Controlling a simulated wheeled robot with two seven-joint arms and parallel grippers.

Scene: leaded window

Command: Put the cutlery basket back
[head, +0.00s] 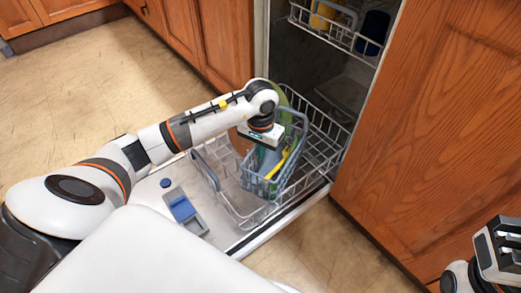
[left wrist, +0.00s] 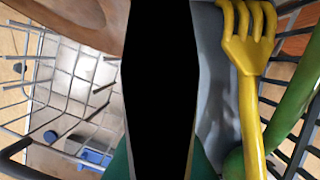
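The grey-blue cutlery basket (head: 252,184) stands in the lower rack of the open dishwasher, its handle (head: 303,122) raised at the right. It holds yellow cutlery (head: 281,163). My left gripper (head: 262,140) points down over the basket from the left; its fingertips are hidden. In the left wrist view a yellow fork (left wrist: 246,60) and a green item (left wrist: 297,105) lie right of a black shape that fills the middle and hides what is between the fingers. My right gripper (head: 502,250) is at the lower right edge, away from the basket; its opening is unclear.
The wire lower rack (head: 322,150) surrounds the basket on the pulled-down door. A long green item (head: 290,100) stands behind my left wrist. A blue and grey dispenser (head: 184,210) is on the door. The upper rack (head: 335,35) holds a yellow cup and a dark cup.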

